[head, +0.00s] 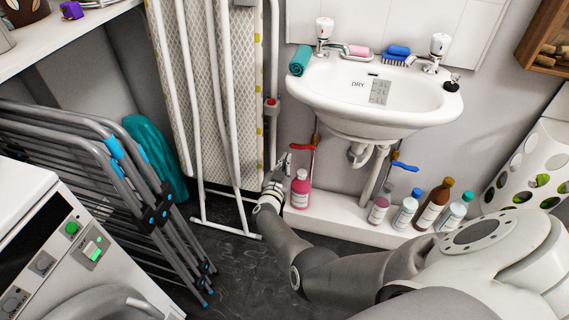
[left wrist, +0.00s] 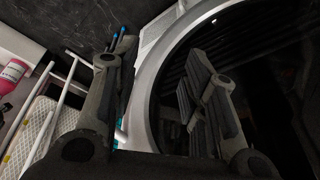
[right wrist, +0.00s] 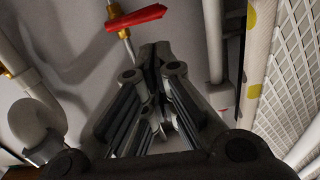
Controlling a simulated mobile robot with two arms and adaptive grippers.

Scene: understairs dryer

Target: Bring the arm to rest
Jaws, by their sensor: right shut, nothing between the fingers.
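My right arm (head: 335,270) reaches forward and down from the lower right in the head view. Its gripper (head: 281,167) is below the sink, close to the wall and just above and left of a pink bottle (head: 300,189). In the right wrist view the fingers of the right gripper (right wrist: 156,60) meet at the tips, with nothing between them. My left gripper shows only in the left wrist view (left wrist: 160,55). Its two fingers are spread apart with nothing held, in front of a round pale-rimmed door with dark glass.
A red valve handle (head: 302,147) is close to the right gripper and a blue one (head: 405,166) is farther right. Several bottles stand on the white ledge (head: 340,216) under the sink (head: 375,95). An ironing board (head: 205,80), folded rack (head: 120,190) and white machine (head: 80,260) are left.

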